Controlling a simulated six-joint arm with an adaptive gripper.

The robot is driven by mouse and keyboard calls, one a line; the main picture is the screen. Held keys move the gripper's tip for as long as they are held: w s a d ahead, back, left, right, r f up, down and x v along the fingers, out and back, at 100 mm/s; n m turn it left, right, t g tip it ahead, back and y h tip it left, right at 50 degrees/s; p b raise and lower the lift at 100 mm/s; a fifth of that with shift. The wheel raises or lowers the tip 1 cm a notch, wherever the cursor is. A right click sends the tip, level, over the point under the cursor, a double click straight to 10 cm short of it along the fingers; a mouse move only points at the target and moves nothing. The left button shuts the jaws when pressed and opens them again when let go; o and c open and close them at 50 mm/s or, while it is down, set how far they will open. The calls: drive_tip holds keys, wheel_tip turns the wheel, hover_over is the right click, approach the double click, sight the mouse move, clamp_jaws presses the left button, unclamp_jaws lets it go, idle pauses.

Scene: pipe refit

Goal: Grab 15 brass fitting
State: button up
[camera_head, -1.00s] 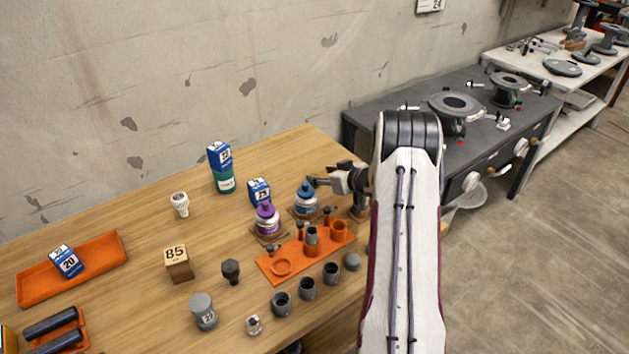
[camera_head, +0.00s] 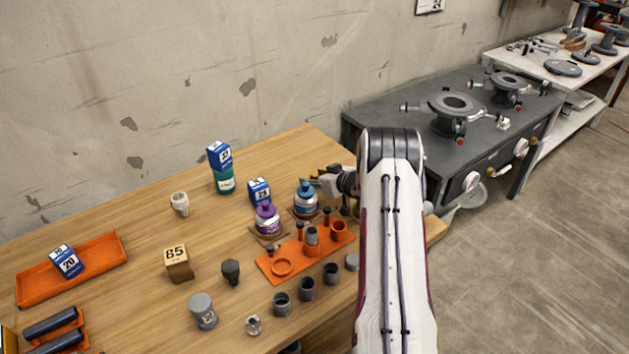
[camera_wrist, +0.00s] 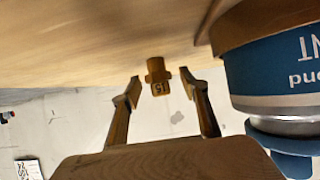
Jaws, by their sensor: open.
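The brass fitting marked 15 (camera_wrist: 157,72) shows in the wrist view, which looks upside down. It is small, brown-gold and stepped, and lies ahead of my fingertips, in line with the gap between them. My gripper (camera_wrist: 162,86) is open, with nothing held; the fitting seems a little beyond the tips. In the head view, my gripper (camera_head: 318,182) is low over the table, just behind the blue-capped bottle (camera_head: 305,198). I cannot make out the fitting there; it is hidden or too small.
The blue-labelled bottle (camera_wrist: 275,65) is close beside the right finger in the wrist view. A purple bottle (camera_head: 267,219), a blue box (camera_head: 259,190) and an orange holder (camera_head: 270,264) stand nearby. A green bottle topped by a blue box (camera_head: 219,157) stands farther back.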

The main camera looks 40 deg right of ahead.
sight(315, 174)
drive_tip(key=c, duration=1.2)
drive_tip(key=shift+c, duration=0.2)
drive_tip(key=shift+r, duration=0.1)
drive_tip(key=shift+r, duration=4.95)
